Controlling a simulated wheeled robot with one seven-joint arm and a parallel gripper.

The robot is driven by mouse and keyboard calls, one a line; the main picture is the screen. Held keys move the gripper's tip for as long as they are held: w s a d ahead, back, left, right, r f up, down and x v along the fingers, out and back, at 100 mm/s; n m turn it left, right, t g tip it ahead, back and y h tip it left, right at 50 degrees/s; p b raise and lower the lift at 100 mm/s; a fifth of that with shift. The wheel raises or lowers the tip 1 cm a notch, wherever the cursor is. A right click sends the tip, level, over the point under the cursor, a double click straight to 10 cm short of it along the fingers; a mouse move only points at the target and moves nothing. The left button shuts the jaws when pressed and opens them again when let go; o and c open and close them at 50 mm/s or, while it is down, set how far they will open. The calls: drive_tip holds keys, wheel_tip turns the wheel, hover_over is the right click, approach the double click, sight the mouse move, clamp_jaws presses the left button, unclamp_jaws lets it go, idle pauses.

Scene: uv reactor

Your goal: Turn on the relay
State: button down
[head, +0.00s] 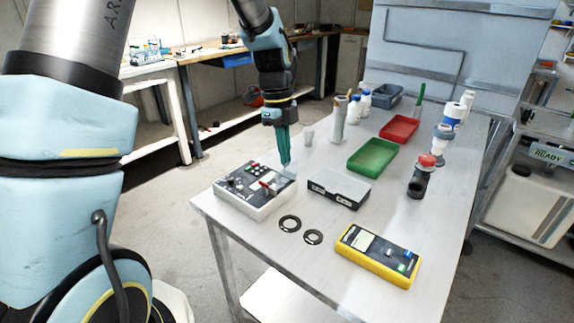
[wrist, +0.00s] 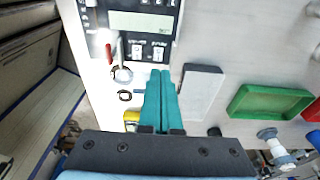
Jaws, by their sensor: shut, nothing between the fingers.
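A control box (head: 247,190) with a dark panel, red buttons and small levers sits on the table's near left corner. I cannot read which part is the relay. In the wrist view the panel (wrist: 144,22) shows a display, a red lever (wrist: 108,52), a metal toggle (wrist: 121,72) and two white switches (wrist: 147,50). My gripper (head: 286,163) points down over the box's back right side, its teal fingers shut and empty. In the wrist view the fingertips (wrist: 161,74) appear just below the switches. I cannot tell whether they touch the box.
Two dark rings (head: 290,224) and a yellow meter (head: 378,256) lie near the front. Green (head: 372,158) and red (head: 398,129) trays and several bottles stand farther back.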

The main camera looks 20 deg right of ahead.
sight(287, 172)
drive_tip(key=shift+s+d+f+p, duration=0.15)
drive_tip(key=shift+f+p, duration=0.15)
drive_tip(key=shift+f, duration=0.8)
drive_tip(key=shift+s+f+p, duration=0.15)
drive_tip(key=shift+f+p, duration=0.15)
drive_tip(key=shift+f, duration=0.8)
drive_tip(key=shift+s+f+t+b, duration=0.2)
drive_tip(key=shift+f+t+b, duration=0.1)
drive_tip(key=shift+f+b, duration=0.05)
drive_tip(key=shift+w, duration=0.25)
